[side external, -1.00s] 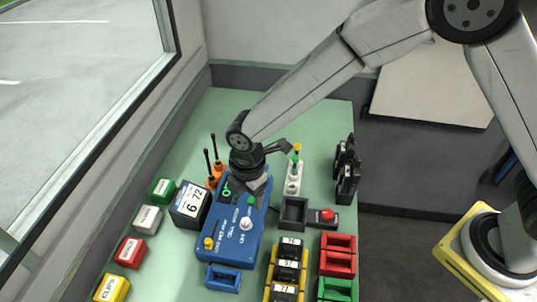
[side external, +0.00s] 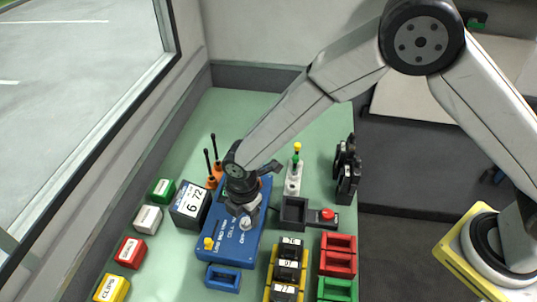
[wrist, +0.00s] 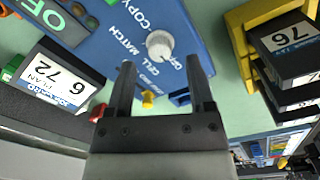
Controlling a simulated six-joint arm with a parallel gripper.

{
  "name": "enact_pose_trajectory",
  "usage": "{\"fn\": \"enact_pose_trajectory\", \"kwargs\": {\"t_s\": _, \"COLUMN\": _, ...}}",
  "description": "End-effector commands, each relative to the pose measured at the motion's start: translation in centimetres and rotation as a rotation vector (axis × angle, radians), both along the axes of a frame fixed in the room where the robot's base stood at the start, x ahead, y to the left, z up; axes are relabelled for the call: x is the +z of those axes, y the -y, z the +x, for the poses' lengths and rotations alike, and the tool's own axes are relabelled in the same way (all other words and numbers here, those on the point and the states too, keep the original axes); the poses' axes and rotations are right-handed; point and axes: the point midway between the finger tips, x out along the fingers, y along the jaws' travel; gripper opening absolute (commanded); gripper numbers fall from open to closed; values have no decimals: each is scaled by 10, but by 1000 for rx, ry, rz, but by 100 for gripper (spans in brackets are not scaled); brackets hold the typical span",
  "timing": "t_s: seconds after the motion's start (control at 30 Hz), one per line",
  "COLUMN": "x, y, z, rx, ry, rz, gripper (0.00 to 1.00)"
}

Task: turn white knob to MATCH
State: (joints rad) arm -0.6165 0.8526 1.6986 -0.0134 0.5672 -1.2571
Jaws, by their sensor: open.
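The white knob (side external: 246,223) sits on the blue panel (side external: 222,243); it also shows in the wrist view (wrist: 159,44). Labels around it in the wrist view read COPY, CELL, MATCH and OFF, some partly hidden. Which label the knob points to I cannot tell. My gripper (wrist: 160,75) is open and empty, its two fingers apart, with the knob appearing just beyond and between the fingertips. In the side view my gripper (side external: 243,208) is over the panel, right above the knob. I see no clear contact.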

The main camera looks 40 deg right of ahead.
Motion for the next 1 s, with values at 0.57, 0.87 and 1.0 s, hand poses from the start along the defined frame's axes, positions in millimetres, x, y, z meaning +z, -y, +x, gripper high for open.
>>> {"fn": "enact_pose_trajectory", "kwargs": {"t_s": 0.57, "x": -24, "y": 0, "z": 1, "rx": 0, "ry": 1, "rz": 0, "gripper": 68}}
{"fn": "enact_pose_trajectory", "kwargs": {"t_s": 0.87, "x": -24, "y": 0, "z": 1, "rx": 0, "ry": 1, "rz": 0, "gripper": 0}}
{"fn": "enact_pose_trajectory", "kwargs": {"t_s": 1.0, "x": -23, "y": 0, "z": 1, "rx": -1, "ry": 1, "rz": 0, "gripper": 0}}
